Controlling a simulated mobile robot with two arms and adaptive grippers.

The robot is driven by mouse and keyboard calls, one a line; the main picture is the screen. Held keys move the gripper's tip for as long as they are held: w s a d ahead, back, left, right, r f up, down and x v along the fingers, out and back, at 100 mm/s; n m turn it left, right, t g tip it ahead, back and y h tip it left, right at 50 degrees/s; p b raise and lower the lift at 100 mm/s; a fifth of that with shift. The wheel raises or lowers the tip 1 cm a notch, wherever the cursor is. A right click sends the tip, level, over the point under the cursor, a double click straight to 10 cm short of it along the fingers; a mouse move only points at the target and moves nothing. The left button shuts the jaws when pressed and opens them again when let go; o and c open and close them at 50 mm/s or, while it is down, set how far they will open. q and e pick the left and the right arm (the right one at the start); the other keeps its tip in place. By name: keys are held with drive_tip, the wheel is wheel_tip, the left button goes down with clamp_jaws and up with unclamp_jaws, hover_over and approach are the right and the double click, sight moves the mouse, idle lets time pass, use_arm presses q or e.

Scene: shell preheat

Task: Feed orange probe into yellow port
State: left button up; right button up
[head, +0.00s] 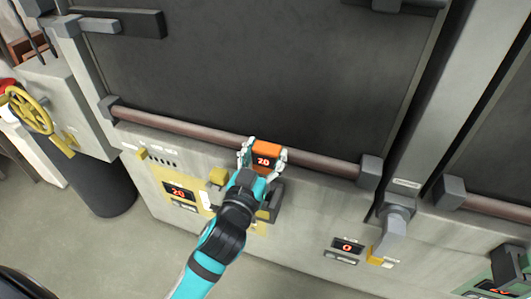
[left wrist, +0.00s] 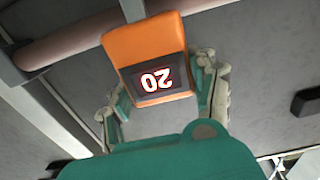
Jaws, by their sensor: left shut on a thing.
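The orange probe (head: 267,146) is a small block with a dark display reading 20. My left gripper (head: 263,157) is shut on it, with one finger on each side, in front of the brown horizontal bar. In the left wrist view the probe (left wrist: 144,43) sits between the fingers, its display upside down. A yellow block (head: 218,176) is on the pale panel just left of my gripper. Yellow also shows beside and below my wrist, partly hidden by the arm. I cannot tell which yellow part is the port. My right gripper is not in view.
The brown bar (head: 190,127) runs along the bottom of a large dark door (head: 270,60). The panel below carries a display reading 20 (head: 178,191) and one reading 0 (head: 347,247). A yellow handwheel (head: 30,110) is at the left.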

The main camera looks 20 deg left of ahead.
sight(264, 171)
use_arm(q)
drive_tip(key=shift+f+b, duration=0.65)
drive_tip(key=shift+f, duration=0.3)
drive_tip(key=shift+f+b, duration=1)
drive_tip(key=shift+f, duration=0.25)
drive_tip(key=shift+f+b, duration=1.75)
drive_tip(key=shift+f, duration=0.45)
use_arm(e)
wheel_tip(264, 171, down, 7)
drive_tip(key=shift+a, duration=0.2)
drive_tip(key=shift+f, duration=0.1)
use_arm(q)
drive_tip(key=o, duration=1.3)
drive_tip(key=shift+o, duration=0.2)
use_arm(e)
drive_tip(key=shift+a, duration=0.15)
use_arm(q)
drive_tip(key=s, duration=1.2)
drive_tip(key=shift+a, duration=0.2)
